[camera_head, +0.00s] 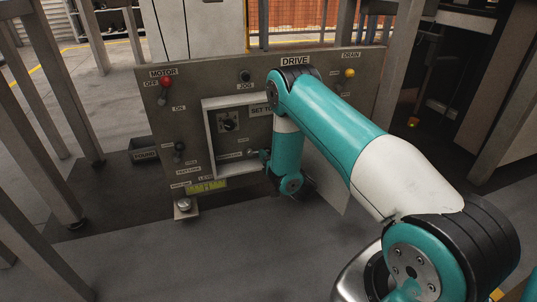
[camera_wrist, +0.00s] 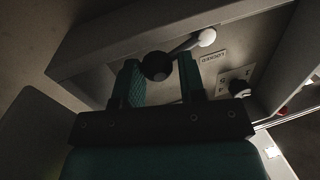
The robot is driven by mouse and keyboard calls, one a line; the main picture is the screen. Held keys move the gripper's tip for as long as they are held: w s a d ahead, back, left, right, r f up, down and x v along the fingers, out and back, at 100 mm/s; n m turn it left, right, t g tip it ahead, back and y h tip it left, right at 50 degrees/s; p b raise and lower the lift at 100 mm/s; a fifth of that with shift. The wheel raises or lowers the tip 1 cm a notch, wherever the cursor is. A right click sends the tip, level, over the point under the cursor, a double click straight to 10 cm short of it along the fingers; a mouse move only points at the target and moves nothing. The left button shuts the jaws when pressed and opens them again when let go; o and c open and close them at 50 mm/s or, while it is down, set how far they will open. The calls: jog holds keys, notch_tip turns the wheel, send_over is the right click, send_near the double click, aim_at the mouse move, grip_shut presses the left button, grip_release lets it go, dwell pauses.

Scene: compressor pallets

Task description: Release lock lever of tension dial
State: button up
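The tension dial (camera_head: 229,121) is a dark knob inside a pale square recess on the panel, and it also shows in the wrist view (camera_wrist: 238,88). The lock lever (camera_wrist: 183,47) is a short bar with a pale round end and a black ball end. A "LOCKED" label (camera_wrist: 213,60) sits beside the pale end. My gripper (camera_wrist: 160,77) is open, with the black ball between its two teal fingers. A small gap shows at the right finger; contact at the left is unclear. In the head view my gripper (camera_head: 262,155) is at the recess's lower right, partly hiding the lever.
The recess frame (camera_head: 209,135) rises around the dial. The panel also bears a red motor knob (camera_head: 165,82), a jog button (camera_head: 245,76), a yellow drain knob (camera_head: 350,73) and a lower-left lever (camera_head: 180,147). A small ledge (camera_head: 185,208) juts out below. Grey posts stand on both sides.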

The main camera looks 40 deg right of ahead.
jog(key=shift+d, duration=0.3)
jog(key=shift+c, duration=0.2)
jog(key=shift+m+p, duration=0.4)
jog(key=shift+p, duration=0.05)
jog(key=shift+w+f+m, duration=0.1)
jog(key=shift+f+m, duration=0.2)
jog(key=shift+m, duration=0.2)
jog(key=o, duration=0.8)
jog(key=shift+d, duration=0.1)
jog(key=shift+o, duration=0.2)
jog(key=shift+a, duration=0.3)
